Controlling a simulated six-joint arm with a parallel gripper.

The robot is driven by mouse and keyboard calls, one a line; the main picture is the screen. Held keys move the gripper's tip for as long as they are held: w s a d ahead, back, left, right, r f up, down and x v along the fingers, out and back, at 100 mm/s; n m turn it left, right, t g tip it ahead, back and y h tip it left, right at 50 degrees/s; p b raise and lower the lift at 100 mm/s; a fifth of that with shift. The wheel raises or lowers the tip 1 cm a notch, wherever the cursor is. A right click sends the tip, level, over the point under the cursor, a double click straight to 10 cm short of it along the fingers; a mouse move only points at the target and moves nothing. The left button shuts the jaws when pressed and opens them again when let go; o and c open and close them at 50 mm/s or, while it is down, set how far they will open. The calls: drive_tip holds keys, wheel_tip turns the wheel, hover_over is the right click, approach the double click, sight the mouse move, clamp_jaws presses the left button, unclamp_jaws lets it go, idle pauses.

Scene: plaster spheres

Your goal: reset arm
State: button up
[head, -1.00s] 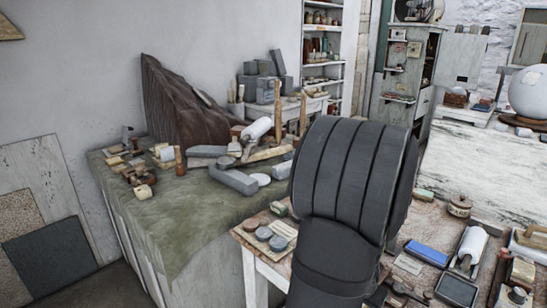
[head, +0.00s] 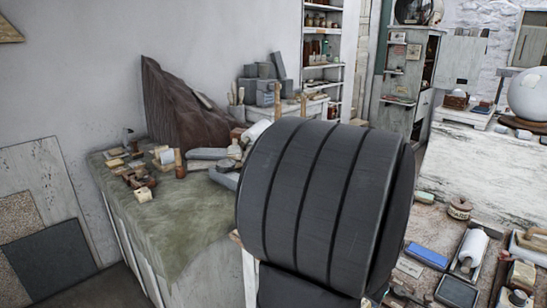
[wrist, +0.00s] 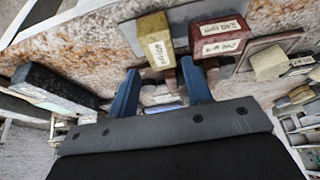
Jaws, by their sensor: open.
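My gripper (wrist: 163,92) shows in the wrist view with its two blue fingers apart and nothing between them. In the head view my dark ribbed arm fills the middle and hides part of the worktable; the gripper itself is not visible there.
A dark block (wrist: 55,87) lies left of the fingers in the wrist view. In the head view, a green-covered bench (head: 190,220) holds stones and tools. A white sphere (head: 528,94) stands behind.

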drive_tip(key=v, duration=0.6)
drive_tip(key=x, duration=1.2)
drive_tip(key=shift+f, duration=0.1)
drive_tip(key=shift+w+d+r, duration=0.1)
drive_tip(key=shift+r, duration=0.1)
wheel_tip(320, 180, up, 4)
drive_tip(key=shift+r, duration=0.1)
drive_tip(key=s+d+r, duration=0.5)
drive_tip(key=s+r, duration=0.1)
drive_tip(key=s, duration=0.4)
drive_tip(key=w+a+r, duration=0.1)
drive_tip(key=w+r, duration=0.1)
drive_tip(key=w, duration=1.9)
drive_tip(key=shift+a, duration=0.3)
